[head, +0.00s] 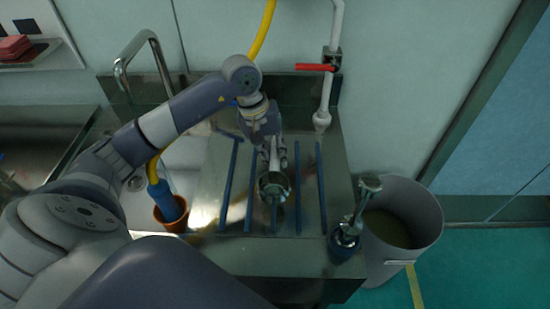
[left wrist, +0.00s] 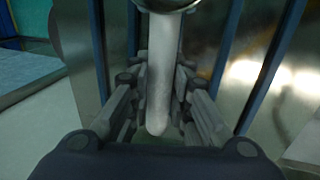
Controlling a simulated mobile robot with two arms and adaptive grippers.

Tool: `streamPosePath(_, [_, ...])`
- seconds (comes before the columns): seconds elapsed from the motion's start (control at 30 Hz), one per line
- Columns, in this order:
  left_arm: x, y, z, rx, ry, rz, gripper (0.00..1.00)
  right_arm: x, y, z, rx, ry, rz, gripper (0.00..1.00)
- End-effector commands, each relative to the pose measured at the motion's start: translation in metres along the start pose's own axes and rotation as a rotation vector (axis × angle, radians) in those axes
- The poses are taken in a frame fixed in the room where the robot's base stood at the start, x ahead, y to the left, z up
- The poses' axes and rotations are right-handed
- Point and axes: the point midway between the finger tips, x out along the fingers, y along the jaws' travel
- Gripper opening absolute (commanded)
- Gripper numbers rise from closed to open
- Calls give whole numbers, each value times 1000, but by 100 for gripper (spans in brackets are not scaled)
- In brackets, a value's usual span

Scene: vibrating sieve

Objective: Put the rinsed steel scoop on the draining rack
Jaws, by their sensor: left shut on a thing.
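The steel scoop (head: 273,184) is over the blue bars of the draining rack (head: 321,188), with its round bowl toward the front. I cannot tell whether the bowl touches the bars. My left gripper (head: 272,145) is shut on the scoop's pale handle, behind the bowl. In the left wrist view the handle (left wrist: 160,75) stands between the two fingers of my left gripper (left wrist: 157,100), and only the edge of the bowl shows at the top. My right gripper is not in view.
A terracotta pot (head: 172,214) stands left of the rack, below a yellow hose. A metal-topped tool with a blue base (head: 345,238) stands at the right front corner. A grey bin (head: 420,220) stands right of the counter. A white pipe with a red valve handle (head: 315,67) rises behind.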

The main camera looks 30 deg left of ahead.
Motion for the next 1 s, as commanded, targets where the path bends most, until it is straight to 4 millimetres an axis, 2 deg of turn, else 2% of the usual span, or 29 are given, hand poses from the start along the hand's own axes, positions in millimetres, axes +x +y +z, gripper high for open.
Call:
streamPosePath(0.2, [23, -7, 2, -1, -4, 1, 0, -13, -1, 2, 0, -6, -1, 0])
streamPosePath(0.63, [30, -9, 0, 1, 0, 1, 0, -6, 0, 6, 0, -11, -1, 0])
streamPosePath(0.67, [30, -9, 1, 0, -1, 0, 20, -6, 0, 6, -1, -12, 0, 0])
streamPosePath(0.73, [28, -8, 1, 0, -1, 0, 36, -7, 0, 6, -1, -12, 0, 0])
streamPosePath(0.77, [28, -8, 1, 0, -1, 0, 38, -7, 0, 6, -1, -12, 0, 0])
streamPosePath(1.0, [28, -8, 1, 0, -1, 0, 38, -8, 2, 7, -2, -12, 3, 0])
